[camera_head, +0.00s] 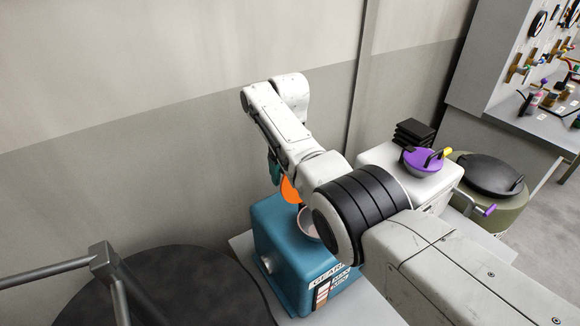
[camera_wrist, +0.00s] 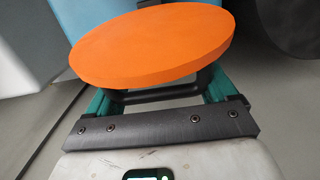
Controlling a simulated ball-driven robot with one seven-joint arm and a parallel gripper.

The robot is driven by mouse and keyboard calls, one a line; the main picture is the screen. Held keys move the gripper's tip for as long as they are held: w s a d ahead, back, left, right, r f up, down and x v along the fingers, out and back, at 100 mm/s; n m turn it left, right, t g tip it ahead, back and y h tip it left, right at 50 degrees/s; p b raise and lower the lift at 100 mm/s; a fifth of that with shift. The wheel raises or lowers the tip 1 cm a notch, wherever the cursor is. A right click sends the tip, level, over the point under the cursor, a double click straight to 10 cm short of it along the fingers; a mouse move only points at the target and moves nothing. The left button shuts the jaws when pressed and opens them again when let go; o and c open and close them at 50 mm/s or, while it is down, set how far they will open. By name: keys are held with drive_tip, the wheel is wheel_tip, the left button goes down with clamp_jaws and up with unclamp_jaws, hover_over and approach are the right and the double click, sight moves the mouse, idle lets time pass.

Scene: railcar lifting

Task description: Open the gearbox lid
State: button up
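The gearbox (camera_head: 285,255) is a teal box with a "GEAR" label on its front, low in the middle of the head view. Its round, pale-rimmed opening (camera_head: 308,224) shows on top, partly hidden by my arm. The orange disc lid (camera_head: 290,190) stands tilted on edge above and beside the opening, apart from it as far as I can see. In the wrist view the orange lid (camera_wrist: 155,42) fills the top middle, with its black handle (camera_wrist: 160,93) between the teal fingers. My gripper (camera_wrist: 158,90) is shut on that handle; the fingertips are partly hidden by the lid.
A white box (camera_head: 390,160) with a purple-lidded bowl (camera_head: 424,162) and black blocks (camera_head: 413,132) stands to the right. Beyond it is an olive drum (camera_head: 500,205). A wall (camera_head: 180,130) rises behind the gearbox. A dark round surface (camera_head: 185,285) lies left.

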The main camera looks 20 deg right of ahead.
drive_tip(key=shift+o, duration=1.2)
drive_tip(key=shift+f, duration=0.15)
drive_tip(key=shift+w+r, duration=0.1)
drive_tip(key=shift+r, duration=0.5)
wheel_tip(320, 180, up, 10)
drive_tip(key=b, duration=0.2)
drive_tip(key=shift+f, duration=0.15)
drive_tip(key=shift+f, duration=0.1)
